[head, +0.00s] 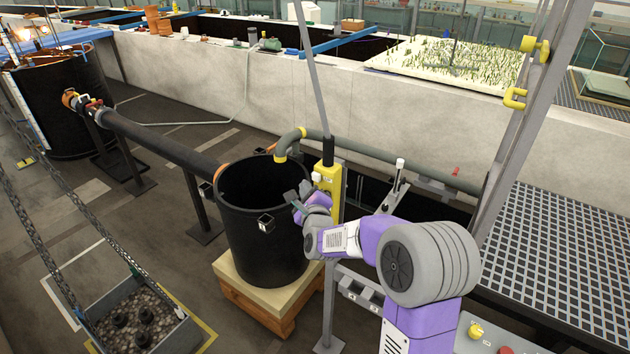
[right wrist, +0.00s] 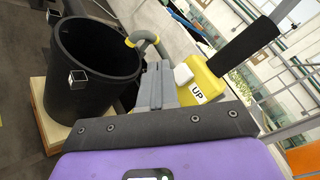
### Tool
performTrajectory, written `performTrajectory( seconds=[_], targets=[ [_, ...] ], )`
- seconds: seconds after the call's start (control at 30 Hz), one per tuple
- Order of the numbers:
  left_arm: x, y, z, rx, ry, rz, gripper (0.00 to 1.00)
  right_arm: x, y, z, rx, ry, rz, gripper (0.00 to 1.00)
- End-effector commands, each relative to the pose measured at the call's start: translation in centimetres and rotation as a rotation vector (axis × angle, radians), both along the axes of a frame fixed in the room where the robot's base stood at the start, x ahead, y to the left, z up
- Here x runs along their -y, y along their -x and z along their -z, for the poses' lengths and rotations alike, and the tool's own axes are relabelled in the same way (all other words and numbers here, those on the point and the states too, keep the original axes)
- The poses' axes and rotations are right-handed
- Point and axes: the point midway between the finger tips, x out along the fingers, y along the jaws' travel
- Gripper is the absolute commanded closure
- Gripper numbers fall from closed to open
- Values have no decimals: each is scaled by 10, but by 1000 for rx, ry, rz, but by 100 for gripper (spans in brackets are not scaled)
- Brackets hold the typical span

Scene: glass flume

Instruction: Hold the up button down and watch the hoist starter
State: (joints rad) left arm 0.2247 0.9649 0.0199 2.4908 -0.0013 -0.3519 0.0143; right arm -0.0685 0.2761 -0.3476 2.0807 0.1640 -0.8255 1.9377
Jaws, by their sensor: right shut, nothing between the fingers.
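The yellow pendant (head: 331,181) hangs by a black sleeve and grey cable beside the black tub. In the right wrist view the pendant (right wrist: 212,76) carries a label reading UP (right wrist: 197,92) and a white button (right wrist: 183,74). My right gripper (head: 302,197) is shut and empty, close to the pendant on its left side. In the right wrist view the shut fingers (right wrist: 156,82) are just left of the white button; I cannot tell whether they touch it. My left gripper is out of view. I cannot identify the hoist starter.
The black tub (head: 262,226) stands on a wooden pallet (head: 262,300) right by my gripper. A chain-hung crate of gravel (head: 140,318) is at lower left. A grating (head: 560,250) lies at right. A small control panel (head: 492,338) shows at bottom right.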

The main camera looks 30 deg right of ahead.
Motion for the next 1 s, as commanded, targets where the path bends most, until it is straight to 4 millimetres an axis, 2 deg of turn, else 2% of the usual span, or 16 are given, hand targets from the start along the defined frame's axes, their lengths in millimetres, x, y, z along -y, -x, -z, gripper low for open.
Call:
performTrajectory(
  seconds=[0.2,1.0],
  targets=[
    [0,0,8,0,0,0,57,10,-3,0,3,1,1,100],
    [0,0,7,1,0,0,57,9,-4,-1,1,1,0,100]
  ],
)
